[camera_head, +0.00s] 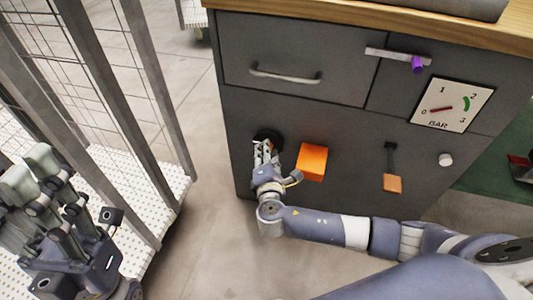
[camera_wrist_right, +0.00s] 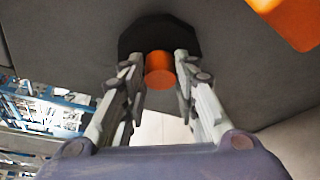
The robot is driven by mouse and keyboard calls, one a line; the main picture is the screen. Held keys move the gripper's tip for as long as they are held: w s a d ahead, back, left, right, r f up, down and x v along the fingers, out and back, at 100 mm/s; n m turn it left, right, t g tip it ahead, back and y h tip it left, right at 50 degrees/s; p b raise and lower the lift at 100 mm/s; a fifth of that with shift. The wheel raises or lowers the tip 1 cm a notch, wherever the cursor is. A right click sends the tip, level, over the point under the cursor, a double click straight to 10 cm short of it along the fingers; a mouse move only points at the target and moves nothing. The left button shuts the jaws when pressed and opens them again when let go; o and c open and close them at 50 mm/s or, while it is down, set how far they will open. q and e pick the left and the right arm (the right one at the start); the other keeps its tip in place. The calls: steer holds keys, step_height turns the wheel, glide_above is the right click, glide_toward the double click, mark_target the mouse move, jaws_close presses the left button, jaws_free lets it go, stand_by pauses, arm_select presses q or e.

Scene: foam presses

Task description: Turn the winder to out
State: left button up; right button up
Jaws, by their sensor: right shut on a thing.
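The winder is a black round piece (camera_head: 268,136) low on the left of the grey cabinet front, mostly hidden by my right gripper in the head view. The wrist view shows its black disc (camera_wrist_right: 132,36) with a short orange knob (camera_wrist_right: 159,70) standing out from it. My right gripper (camera_wrist_right: 159,75) has one finger on each side of the orange knob and is shut on it; in the head view the gripper (camera_head: 264,155) reaches up to the winder from below. My left gripper (camera_head: 30,170) is at the left, empty, its fingers apart. No out marking is readable.
An orange box (camera_head: 312,161) sticks out just right of the winder. Further right are a lever with an orange grip (camera_head: 392,183), a white knob (camera_head: 445,160) and a BAR gauge (camera_head: 452,105). A drawer handle (camera_head: 285,76) is above. A wire cage cart (camera_head: 160,205) stands left.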

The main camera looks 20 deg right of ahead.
steer(key=o, duration=1.1)
steer(key=shift+f, duration=0.1)
steer(key=shift+c, duration=0.2)
steer(key=v, duration=1.2)
steer(key=shift+a, duration=0.1)
